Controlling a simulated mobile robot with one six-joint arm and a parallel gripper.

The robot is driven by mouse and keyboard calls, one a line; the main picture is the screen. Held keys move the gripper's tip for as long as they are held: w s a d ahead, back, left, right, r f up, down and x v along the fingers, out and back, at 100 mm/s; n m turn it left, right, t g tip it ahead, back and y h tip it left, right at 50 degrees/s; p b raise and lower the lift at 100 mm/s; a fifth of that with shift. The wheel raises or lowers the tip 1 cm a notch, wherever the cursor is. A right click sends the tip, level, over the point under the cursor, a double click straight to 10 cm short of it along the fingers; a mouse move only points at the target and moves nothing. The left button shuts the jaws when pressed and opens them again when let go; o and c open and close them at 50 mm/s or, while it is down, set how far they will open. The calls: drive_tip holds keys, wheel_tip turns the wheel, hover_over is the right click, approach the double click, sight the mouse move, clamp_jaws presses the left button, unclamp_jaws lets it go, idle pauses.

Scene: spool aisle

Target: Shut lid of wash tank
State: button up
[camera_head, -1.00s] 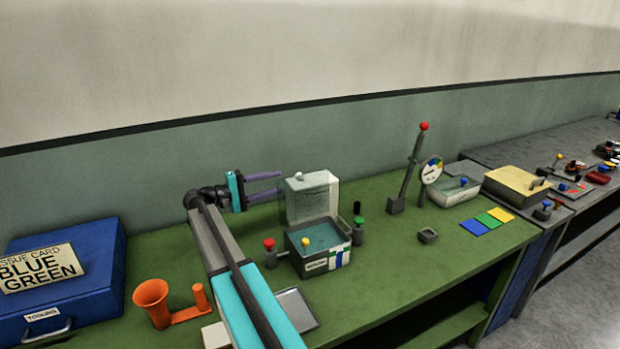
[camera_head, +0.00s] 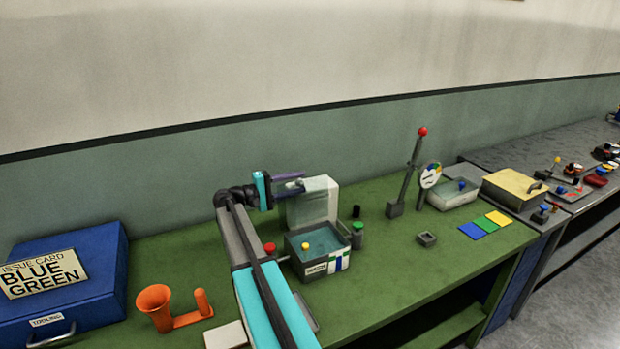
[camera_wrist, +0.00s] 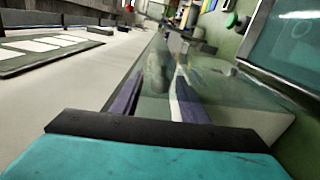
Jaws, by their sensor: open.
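The wash tank (camera_head: 345,262) is a grey open box holding teal water with a yellow ball. Its pale, translucent lid (camera_head: 312,207) stands upright at the tank's back edge, so the tank is open. My gripper (camera_head: 303,183) is at the top left of the lid, its purple fingers reaching across the lid's upper edge. In the wrist view the fingers (camera_wrist: 157,105) are apart, with the see-through lid (camera_wrist: 245,105) beside and under them. A blurred grey rounded shape, perhaps the lid's knob, shows between them. Whether they touch the lid I cannot tell. The tank's water (camera_wrist: 290,45) shows at upper right.
A red-topped post (camera_head: 269,250) and a green-topped post (camera_head: 358,236) flank the tank. A tall red-tipped lever (camera_head: 410,170) stands to the right. An orange funnel (camera_head: 154,303) and blue toolbox (camera_head: 70,290) are at left. Green bench is clear behind the lid.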

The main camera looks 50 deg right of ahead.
sight(310, 180)
drive_tip(key=shift+p+x, duration=0.7)
drive_tip(key=shift+x, duration=1.9)
clamp_jaws()
